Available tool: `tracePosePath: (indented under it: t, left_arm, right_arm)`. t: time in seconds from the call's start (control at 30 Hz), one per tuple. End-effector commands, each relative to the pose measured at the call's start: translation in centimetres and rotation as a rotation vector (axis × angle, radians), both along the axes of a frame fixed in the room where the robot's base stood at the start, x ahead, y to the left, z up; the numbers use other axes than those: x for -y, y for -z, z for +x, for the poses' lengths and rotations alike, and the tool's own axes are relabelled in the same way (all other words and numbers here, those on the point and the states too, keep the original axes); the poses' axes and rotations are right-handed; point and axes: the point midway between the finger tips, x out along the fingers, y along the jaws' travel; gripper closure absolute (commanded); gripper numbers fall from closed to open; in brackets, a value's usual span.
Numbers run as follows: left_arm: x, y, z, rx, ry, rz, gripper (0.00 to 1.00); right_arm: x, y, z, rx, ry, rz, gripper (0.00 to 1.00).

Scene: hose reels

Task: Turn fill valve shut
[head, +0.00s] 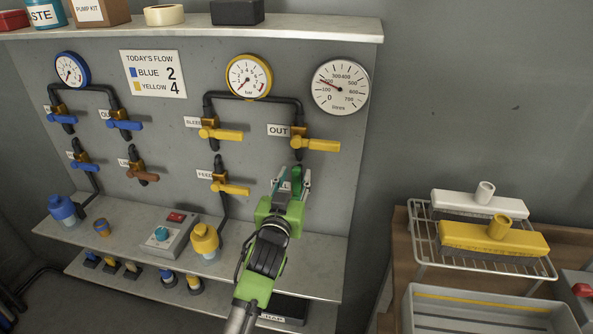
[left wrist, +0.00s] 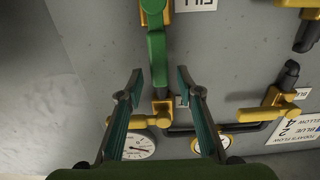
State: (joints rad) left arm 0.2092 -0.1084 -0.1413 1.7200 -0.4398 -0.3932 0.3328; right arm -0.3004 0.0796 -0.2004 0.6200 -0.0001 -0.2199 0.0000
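The fill valve has a green handle (head: 296,180) below the OUT valve on the grey panel; my gripper partly covers it. In the left wrist view, turned upside down, the green handle (left wrist: 156,52) runs in line with the pipe from a brass body (left wrist: 153,6), beside a partly cut-off label. My left gripper (head: 293,176) is open in front of the panel. In the left wrist view the fingers (left wrist: 160,78) stand apart on either side of the handle's free end, with gaps visible. My right gripper is not in view.
The yellow OUT valve handle (head: 315,144) is just above, and the yellow feed handle (head: 230,188) is to the left. A shelf (head: 320,251) with a yellow-capped bottle (head: 205,240) lies below. A wire rack (head: 425,235) with brushes stands right.

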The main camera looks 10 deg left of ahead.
Motion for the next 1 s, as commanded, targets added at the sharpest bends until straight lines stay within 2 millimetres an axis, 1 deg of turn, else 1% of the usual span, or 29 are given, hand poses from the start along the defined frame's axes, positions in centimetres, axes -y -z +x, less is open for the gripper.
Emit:
tracePosePath:
  t: [0.03, 0.2, 0.33, 0.57, 0.67, 0.7, 1.0]
  left_arm:
    - [0.0, -0.1, 0.7, 0.000, 0.000, 0.001, 0.67]
    - [0.0, 0.0, 2.1, 0.000, 0.000, -0.001, 0.67]
    - [0.0, 0.0, 2.5, 0.000, 0.000, -0.001, 0.67]
    - [0.0, 0.1, 2.5, -0.001, 0.000, -0.001, 0.67]
    - [0.0, 0.1, 2.5, -0.001, 0.000, -0.001, 0.90]
    - [0.0, 0.1, 2.5, -0.001, 0.000, -0.001, 1.00]
    - [-0.2, 0.1, 2.7, -0.001, 0.000, 0.012, 1.00]
  right_arm:
    - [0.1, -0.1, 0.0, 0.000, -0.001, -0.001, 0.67]
    - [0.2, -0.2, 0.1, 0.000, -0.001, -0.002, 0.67]
    - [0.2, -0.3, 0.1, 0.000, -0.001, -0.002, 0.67]
    - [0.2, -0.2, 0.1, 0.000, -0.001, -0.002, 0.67]
    - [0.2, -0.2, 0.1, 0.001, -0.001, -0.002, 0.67]
    - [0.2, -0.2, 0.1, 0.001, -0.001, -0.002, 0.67]
    - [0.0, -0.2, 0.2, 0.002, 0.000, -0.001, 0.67]
